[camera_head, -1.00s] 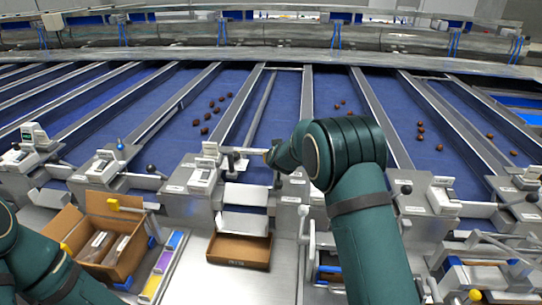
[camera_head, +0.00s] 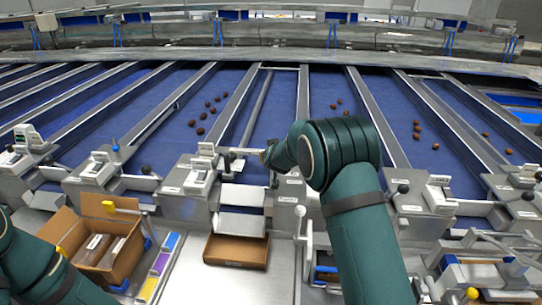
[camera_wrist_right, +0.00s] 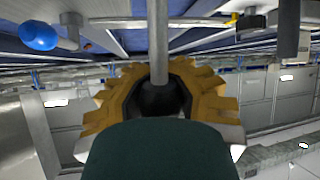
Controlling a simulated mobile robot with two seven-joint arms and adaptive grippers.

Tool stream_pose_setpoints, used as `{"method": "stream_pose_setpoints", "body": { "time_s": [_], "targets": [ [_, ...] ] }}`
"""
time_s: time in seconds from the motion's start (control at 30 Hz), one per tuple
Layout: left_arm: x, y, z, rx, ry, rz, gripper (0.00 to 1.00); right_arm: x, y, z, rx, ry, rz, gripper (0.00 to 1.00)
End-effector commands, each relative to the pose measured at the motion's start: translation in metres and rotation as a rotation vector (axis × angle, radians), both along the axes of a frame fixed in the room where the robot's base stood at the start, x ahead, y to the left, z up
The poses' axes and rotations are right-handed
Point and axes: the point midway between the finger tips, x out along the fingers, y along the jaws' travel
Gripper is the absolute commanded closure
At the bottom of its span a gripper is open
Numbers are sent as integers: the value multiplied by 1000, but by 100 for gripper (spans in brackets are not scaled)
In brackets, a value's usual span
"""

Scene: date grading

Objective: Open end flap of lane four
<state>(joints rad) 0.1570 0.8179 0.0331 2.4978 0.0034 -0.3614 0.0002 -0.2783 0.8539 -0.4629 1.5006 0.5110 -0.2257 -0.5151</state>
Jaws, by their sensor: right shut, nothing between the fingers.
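The sorting lanes have blue belts (camera_head: 285,100) with grey dividers. No lane number is readable, so I cannot tell which is lane four. My right gripper (camera_head: 268,156) is shut and empty at the end of the bare middle lane, by the right end of a short horizontal bar (camera_head: 244,151). My wrist partly hides it, and I cannot tell whether it touches the bar. Below hang pale chute plates (camera_head: 242,195). In the right wrist view a grey rod (camera_wrist_right: 158,45) stands before the gold and black gripper parts (camera_wrist_right: 160,95). My left gripper is out of view.
An empty cardboard tray (camera_head: 237,250) lies under the chute. An open carton (camera_head: 104,240) with packs stands at left, beside coloured strips (camera_head: 158,266). Black-knobbed levers (camera_head: 147,170) and metal housings (camera_head: 185,180) line the lane ends. Dates (camera_head: 205,115) lie on neighbouring belts.

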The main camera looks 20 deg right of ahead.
Motion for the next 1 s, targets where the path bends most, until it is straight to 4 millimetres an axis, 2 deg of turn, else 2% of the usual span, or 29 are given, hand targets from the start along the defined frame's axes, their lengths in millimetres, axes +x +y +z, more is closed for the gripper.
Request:
{"method": "stream_pose_setpoints", "body": {
  "time_s": [0.03,0.33,0.37,0.5,0.53,1.0],
  "targets": [
    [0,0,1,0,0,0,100,2,-10,9,-5,-19,-16,100],
    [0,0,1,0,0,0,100,2,-10,9,-5,-19,-16,100],
    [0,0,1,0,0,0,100,2,-10,9,-5,-19,-16,92],
    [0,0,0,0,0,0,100,2,-9,8,-5,-15,-14,43],
    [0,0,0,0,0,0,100,2,-8,7,-4,-14,-13,35],
    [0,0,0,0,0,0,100,-3,-2,6,-2,-6,-5,35]
  ]
}}
